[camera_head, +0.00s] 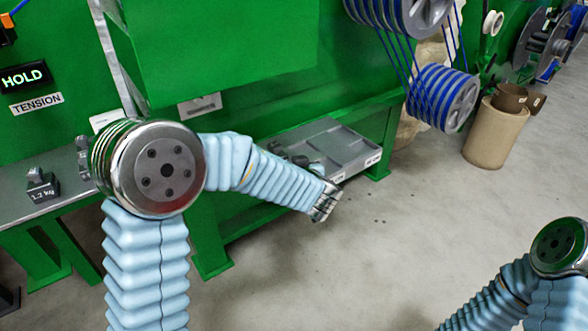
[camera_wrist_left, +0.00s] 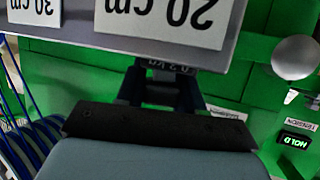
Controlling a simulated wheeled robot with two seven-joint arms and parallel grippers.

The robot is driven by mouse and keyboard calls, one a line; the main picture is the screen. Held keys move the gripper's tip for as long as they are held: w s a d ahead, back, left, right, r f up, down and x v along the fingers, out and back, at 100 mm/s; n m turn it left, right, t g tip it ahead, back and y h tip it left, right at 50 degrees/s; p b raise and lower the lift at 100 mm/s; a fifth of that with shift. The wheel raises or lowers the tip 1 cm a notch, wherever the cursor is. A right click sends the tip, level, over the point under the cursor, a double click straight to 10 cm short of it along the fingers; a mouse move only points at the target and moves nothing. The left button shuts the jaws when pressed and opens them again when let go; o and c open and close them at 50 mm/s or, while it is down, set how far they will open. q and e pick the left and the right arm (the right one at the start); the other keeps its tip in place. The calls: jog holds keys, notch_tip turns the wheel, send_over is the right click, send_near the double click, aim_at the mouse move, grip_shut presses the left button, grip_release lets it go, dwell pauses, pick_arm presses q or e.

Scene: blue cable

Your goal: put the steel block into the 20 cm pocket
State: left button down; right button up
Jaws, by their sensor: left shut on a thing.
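My left gripper (camera_head: 326,201) is at the front edge of the grey tray (camera_head: 350,148) in the head view. In the left wrist view the left gripper (camera_wrist_left: 163,88) is shut on a dark steel block (camera_wrist_left: 168,68) with a small, upside-down weight label, hard to read. The block is right by the upside-down "20 cm" label (camera_wrist_left: 170,20) on the tray's edge. The "30 cm" label (camera_wrist_left: 33,14) is to its left. The block's lower part is hidden by the fingers. Whether the block touches the tray I cannot tell. My right gripper is out of view.
A block marked 1.2 kg (camera_head: 42,187) stands on the grey bench at the left. A green machine is behind the tray. Blue-cable pulleys (camera_head: 442,98) hang at the upper right, beside a tan bin (camera_head: 495,135). The floor in front is clear.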

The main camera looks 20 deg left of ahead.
pick_arm(q)
jog(key=c, duration=0.7)
grip_release()
jog(key=shift+r, duration=0.1)
